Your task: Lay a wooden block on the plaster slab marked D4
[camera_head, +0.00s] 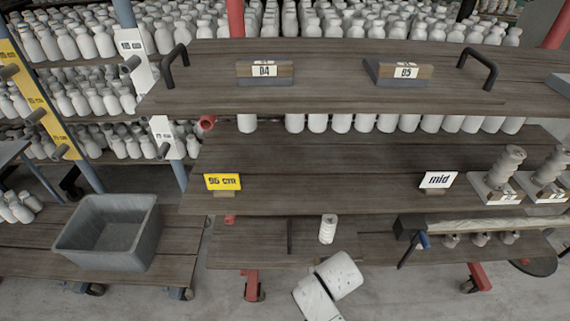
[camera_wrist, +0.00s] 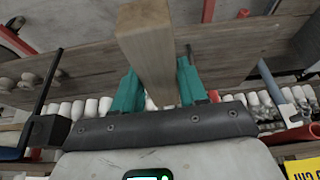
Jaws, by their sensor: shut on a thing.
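The slab marked D4 (camera_head: 265,80) lies on the top shelf board in the head view, left of centre. A brown wooden strip with the white D4 card shows on it; I cannot tell whether the strip is a separate block. In the wrist view, a long tan wooden block (camera_wrist: 147,48) stands out between the two teal fingers of my gripper (camera_wrist: 157,92). The fingers are shut on the block. The gripper and held block do not show in the head view, so their distance from the slab is unclear.
A similar slab marked D5 (camera_head: 400,81) lies right of D4, with bare board between. Black handles (camera_head: 174,65) stand at the board's ends. Below are a yellow card (camera_head: 222,182), a "mid" card (camera_head: 438,180) and a grey bin (camera_head: 108,232). White bottles fill the shelves behind.

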